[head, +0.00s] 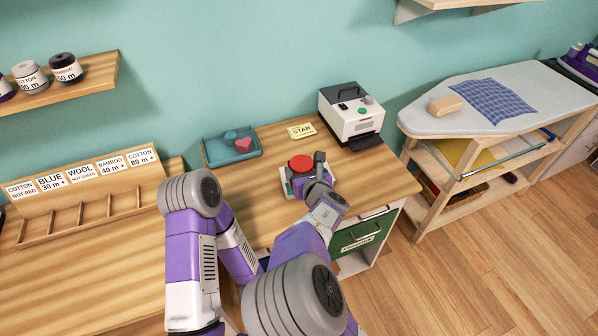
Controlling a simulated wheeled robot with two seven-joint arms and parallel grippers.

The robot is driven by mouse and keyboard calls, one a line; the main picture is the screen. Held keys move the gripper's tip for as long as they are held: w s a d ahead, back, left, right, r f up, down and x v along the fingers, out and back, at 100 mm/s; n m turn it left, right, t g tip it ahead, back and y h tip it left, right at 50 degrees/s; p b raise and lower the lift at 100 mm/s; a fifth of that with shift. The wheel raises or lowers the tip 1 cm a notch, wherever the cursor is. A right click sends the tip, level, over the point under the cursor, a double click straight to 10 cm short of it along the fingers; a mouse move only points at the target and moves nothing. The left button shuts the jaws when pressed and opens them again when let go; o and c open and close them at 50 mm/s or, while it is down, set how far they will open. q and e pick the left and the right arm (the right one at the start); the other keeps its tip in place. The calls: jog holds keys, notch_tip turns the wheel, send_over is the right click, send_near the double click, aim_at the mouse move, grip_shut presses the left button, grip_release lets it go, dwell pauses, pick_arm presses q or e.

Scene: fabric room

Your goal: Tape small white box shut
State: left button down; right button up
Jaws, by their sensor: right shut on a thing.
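The small white box (286,187) stands on the wooden desk, partly hidden behind my right gripper. A red round thing (300,163), which looks like a tape roll, is at the top of the box; I cannot tell whether it touches the box. My right gripper (313,175) is shut on the red thing at its right side, though its fingertips are partly hidden by my own wrist. My left arm is folded at the left of the desk, and its gripper does not show.
On the desk (385,185) are a blue tray (215,152) with a red heart-shaped thing (243,144), a yellow STAR card (301,131) and a white machine (352,122). A green drawer (358,234) is below. An ironing board (425,118) stands right. Bare desk lies right of the box.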

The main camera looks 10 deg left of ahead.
jog(key=shift+w+d, duration=0.15)
jog(key=shift+d, duration=0.1)
jog(key=shift+w+d, duration=0.4)
jog(key=shift+d, duration=0.45)
jog(key=shift+d, duration=0.1)
jog(key=shift+w+d+b, duration=0.35)
jog(key=shift+w+d, duration=0.1)
jog(key=shift+d, duration=0.35)
jog(key=shift+d, duration=0.1)
jog(key=shift+w+d, duration=0.5)
jog(key=shift+d, duration=0.35)
jog(key=shift+d, duration=0.1)
jog(key=shift+w+d, duration=0.45)
jog(key=shift+d, duration=0.35)
